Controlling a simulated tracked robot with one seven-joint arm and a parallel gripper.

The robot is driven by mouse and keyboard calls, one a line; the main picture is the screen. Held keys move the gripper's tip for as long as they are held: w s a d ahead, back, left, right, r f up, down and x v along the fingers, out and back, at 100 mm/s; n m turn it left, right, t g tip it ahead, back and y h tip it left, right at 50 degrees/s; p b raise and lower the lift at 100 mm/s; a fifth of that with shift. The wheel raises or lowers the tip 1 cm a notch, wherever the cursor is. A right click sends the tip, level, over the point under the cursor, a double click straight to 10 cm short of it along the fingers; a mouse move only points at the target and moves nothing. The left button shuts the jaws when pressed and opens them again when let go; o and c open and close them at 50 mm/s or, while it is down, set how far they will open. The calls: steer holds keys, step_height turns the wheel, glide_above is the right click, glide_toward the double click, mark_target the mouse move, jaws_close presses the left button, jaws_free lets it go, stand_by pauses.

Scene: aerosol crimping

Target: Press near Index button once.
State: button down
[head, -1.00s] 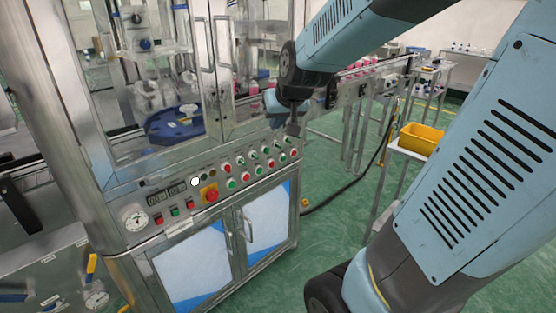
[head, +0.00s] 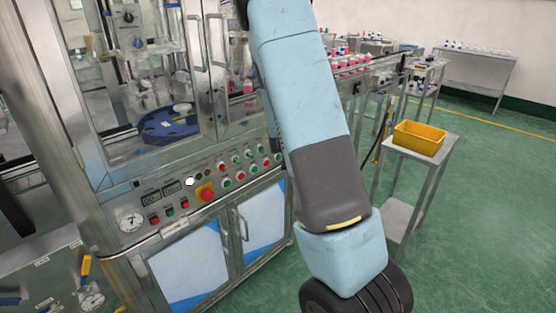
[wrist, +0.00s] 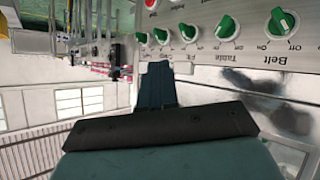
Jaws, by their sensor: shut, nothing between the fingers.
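The machine's control panel (head: 207,208) slopes below the glass doors, with rows of red and green buttons and knobs. A red stop button on yellow (head: 207,194) sits mid-panel. The wrist view shows green knobs close up, one labelled Belt (wrist: 281,22) and one labelled Table (wrist: 227,27).
White-blue cabinet doors with handles (head: 244,225) are below the panel. A blue turntable (head: 168,129) sits behind glass. A yellow bin (head: 419,138) stands on a side table at right. A conveyor with pink bottles runs behind my arm. Green floor is free at right.

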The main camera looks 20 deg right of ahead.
steer(key=d+f+n+t+h, duration=0.1)
steer(key=d+f+n+t, duration=0.1)
steer(key=f, duration=0.6)
steer(key=d+f+n+t+h, duration=0.1)
steer(key=d+f+n+t, duration=0.2)
steer(key=d+f+n, duration=0.2)
step_height(320, 180, down, 4)
steer(key=shift+w+d+r+t+h, duration=0.15)
steer(key=shift+d+t+h, duration=0.15)
steer(key=shift+d+h, duration=0.15)
steer(key=w+a, duration=0.3)
steer(key=w, duration=0.5)
steer(key=shift+w, duration=0.15)
steer(key=shift+w, duration=0.1)
stand_by(1.7)
steer(key=shift+w+a, duration=0.15)
steer(key=shift+w, duration=0.25)
